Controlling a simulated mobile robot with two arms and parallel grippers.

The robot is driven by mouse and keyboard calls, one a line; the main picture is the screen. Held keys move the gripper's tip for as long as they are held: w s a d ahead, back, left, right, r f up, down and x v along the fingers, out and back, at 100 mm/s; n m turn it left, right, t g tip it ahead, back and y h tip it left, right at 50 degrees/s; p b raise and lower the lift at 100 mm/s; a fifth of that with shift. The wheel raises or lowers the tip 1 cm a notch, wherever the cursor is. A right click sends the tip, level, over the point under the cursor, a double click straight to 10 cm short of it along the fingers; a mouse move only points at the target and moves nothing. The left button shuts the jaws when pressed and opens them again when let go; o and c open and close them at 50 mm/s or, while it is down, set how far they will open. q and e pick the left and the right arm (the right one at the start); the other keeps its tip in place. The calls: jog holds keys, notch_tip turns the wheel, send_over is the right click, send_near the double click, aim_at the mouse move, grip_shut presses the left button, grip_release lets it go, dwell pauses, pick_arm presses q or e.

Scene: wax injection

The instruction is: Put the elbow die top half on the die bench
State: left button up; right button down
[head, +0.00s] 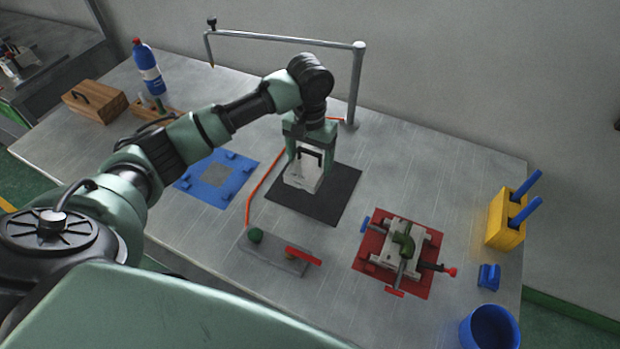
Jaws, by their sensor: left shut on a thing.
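My left gripper (310,152) points down over the black mat (342,205) in the middle of the table. It is shut on the elbow die top half (303,180), a pale grey block with a dark handle. The block is upright at the back left part of the mat; I cannot tell whether it rests on it or hangs just above. On the red mat (419,284) at right sits the other die half (385,254), a pale block with a green elbow piece (403,245) in it and clamps around it. My right gripper is not in view.
A blue mat (188,183) lies left of the black one. A grey plate (262,263) with a green ball and red-handled tool lies in front. A yellow holder (506,224) and blue cup (490,328) stand at right. A grey post (355,85) with a boom stands behind.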

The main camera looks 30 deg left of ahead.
aim_at(310, 151)
pick_arm(q)
notch_tip(310, 151, down, 4)
jog(key=shift+w+f, duration=0.1)
jog(key=shift+f, duration=0.1)
jog(key=shift+d+f+p, duration=0.1)
jog(key=shift+f+p, duration=0.4)
jog(key=shift+f, duration=1.6)
jog(key=shift+f, duration=0.1)
jog(key=o, duration=2.1)
notch_tip(310, 151, up, 12)
jog(key=shift+r+b, duration=0.1)
jog(key=shift+b, duration=0.75)
